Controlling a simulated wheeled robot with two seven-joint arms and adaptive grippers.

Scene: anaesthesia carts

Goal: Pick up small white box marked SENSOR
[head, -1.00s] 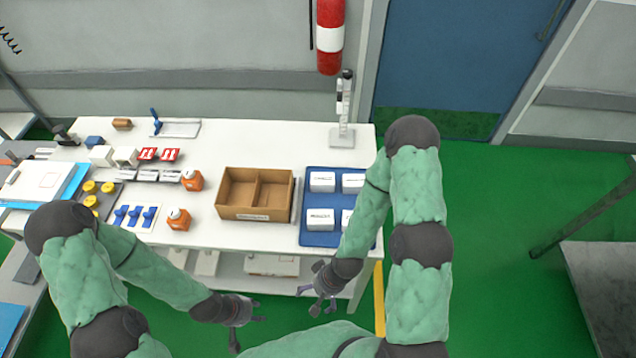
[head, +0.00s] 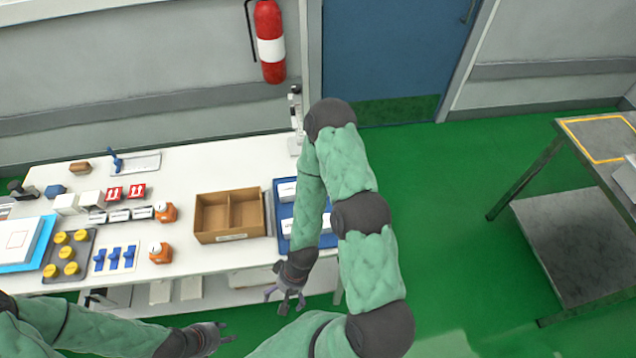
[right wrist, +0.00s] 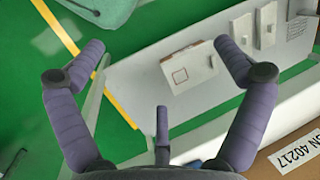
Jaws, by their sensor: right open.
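White boxes (head: 287,193) sit on a blue tray (head: 284,245) at the right end of the white bench. My right arm covers part of the tray, and the box lettering is too small to read, so I cannot tell which one is marked SENSOR. My right gripper (head: 288,296) is open and empty, in front of the bench's front edge below the tray. In the right wrist view its fingers (right wrist: 162,85) are spread with nothing between them. My left gripper (head: 225,336) is in front of the bench, its fingers apart and empty.
A cardboard box with two compartments (head: 198,222) stands left of the tray. Orange items, blue clips, yellow-capped items and small white boxes fill the bench's left. A lower shelf (right wrist: 200,104) holds white items. A grey table (head: 560,235) stands at right, with green floor between.

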